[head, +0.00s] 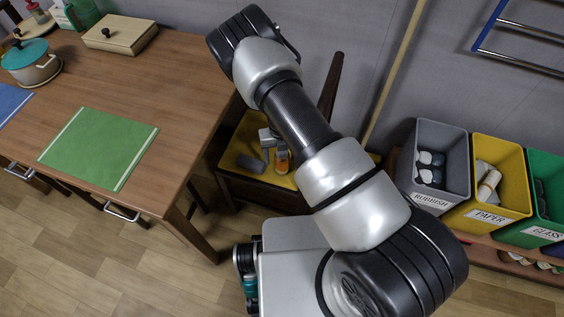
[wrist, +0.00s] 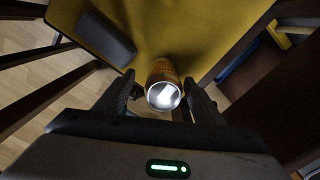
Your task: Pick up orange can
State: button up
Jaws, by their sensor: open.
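The orange can (head: 281,161) stands on the yellow seat (head: 235,157) of a dark wooden chair. In the wrist view the can (wrist: 163,83) shows its pale round end toward the camera and its orange side beyond. My gripper (wrist: 162,90) is open, with one finger on each side of the can. I cannot tell whether either finger touches it. In the head view my gripper (head: 271,139) is small and partly hidden by my arm, just above and beside the can.
A grey block (head: 250,162) lies on the seat left of the can; the wrist view shows it too (wrist: 107,39). A wooden table (head: 150,80) with a green mat (head: 98,147) stands left. Grey (head: 433,166), yellow and green bins stand right.

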jog(key=f, duration=0.3)
jog(key=f+b, duration=0.1)
jog(key=shift+w+d+f, duration=0.1)
jog(key=shift+d+f, duration=0.1)
jog(key=shift+d, duration=0.05)
jog(key=c, duration=1.1)
jog(key=shift+r, duration=0.2)
